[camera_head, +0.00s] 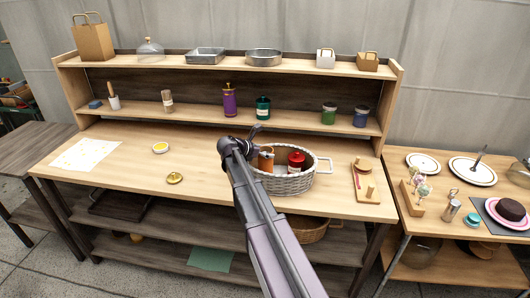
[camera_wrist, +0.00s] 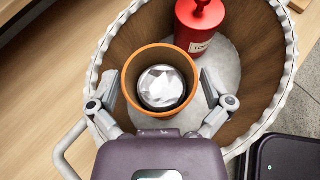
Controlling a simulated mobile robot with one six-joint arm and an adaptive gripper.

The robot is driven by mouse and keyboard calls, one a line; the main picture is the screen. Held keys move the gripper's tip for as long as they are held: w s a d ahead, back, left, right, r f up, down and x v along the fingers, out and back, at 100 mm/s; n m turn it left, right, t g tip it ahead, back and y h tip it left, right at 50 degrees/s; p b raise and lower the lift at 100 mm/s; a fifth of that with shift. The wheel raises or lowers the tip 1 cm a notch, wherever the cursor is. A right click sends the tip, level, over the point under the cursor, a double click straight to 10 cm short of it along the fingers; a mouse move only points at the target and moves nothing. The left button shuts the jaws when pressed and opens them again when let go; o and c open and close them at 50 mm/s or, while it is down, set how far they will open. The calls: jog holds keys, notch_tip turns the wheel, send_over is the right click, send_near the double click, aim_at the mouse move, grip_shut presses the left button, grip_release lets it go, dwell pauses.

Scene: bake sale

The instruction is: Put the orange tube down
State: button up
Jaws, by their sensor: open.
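The orange tube (camera_wrist: 128,85) stands inside a wicker basket (camera_wrist: 97,62) in the wrist view. I look down into its round open top, where something silver and faceted shows. My gripper (camera_wrist: 162,88) is open, with one finger on each side of the tube; whether either finger touches it I cannot tell. In the head view the orange tube (camera_head: 265,163) shows at the left inside the basket (camera_head: 287,185), beside my gripper (camera_head: 257,132). The tube's lower part is hidden in both views.
A red canister (camera_wrist: 200,32) stands in the same basket, close behind the tube. Left of the basket on the counter (camera_head: 205,180) are a brass lid (camera_head: 174,178), a small yellow dish (camera_head: 160,148) and a paper sheet (camera_head: 86,154). A wooden board (camera_head: 366,183) lies right of it.

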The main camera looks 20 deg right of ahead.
jog(key=shift+r, duration=0.15)
jog(key=shift+s+a+r+p, duration=0.1)
jog(key=shift+a+r+p, duration=0.1)
jog(key=shift+a+p, duration=0.15)
jog(key=p+v, duration=0.5)
jog(key=v, duration=0.6)
jog(key=shift+s+a, duration=0.1)
jog(key=s+a+f+m+g+y, duration=0.1)
jog(key=s+a+f+m+y, duration=0.2)
jog(key=s+m, duration=0.3)
jog(key=s+a+f+m+y, duration=0.3)
jog(key=s+a+m+y, duration=0.2)
jog(key=s, duration=0.5)
jog(key=s+a+f+m+g+y, duration=0.1)
jog(key=s+a+f+m+y, duration=0.2)
jog(key=s+m, duration=0.5)
jog(key=shift+a+f+m+g+y, duration=0.3)
jog(key=shift+a+f+m+y, duration=0.15)
jog(key=shift+m+y, duration=0.2)
